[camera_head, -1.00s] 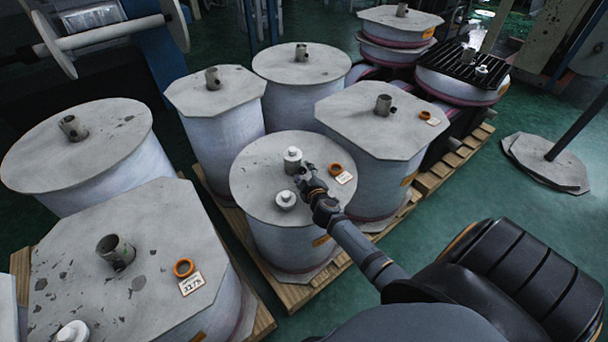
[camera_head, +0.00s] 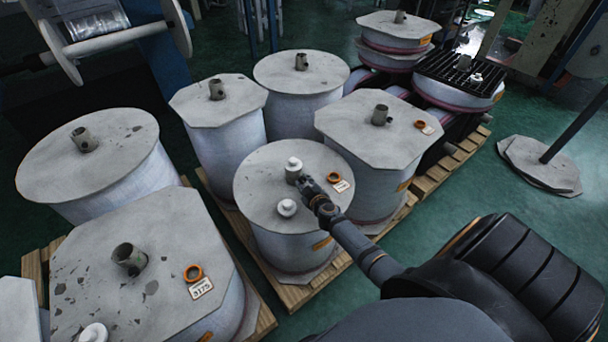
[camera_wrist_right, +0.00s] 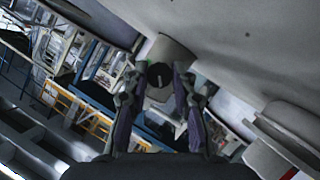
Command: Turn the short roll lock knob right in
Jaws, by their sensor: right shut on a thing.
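The short roll (camera_head: 258,180) stands in the middle of the head view, with a round grey top. A white-capped grey post (camera_head: 293,167) rises from its middle. My right gripper (camera_head: 303,182) is at the post's near right side, just above the roll top. In the right wrist view, the gripper (camera_wrist_right: 158,88) has its two fingers on either side of a dark round knob (camera_wrist_right: 160,75) with a light mark on its face. The knob sits at the end of a grey cylinder (camera_wrist_right: 172,50). The gripper is shut on the knob. My left gripper is not in view.
A second white cap (camera_head: 287,208), an orange ring (camera_head: 333,178) and a label (camera_head: 341,186) lie on the short roll's top. Taller rolls stand close around it, including an octagonal-topped one (camera_head: 350,130) behind right. Green floor (camera_head: 440,215) is free at the right.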

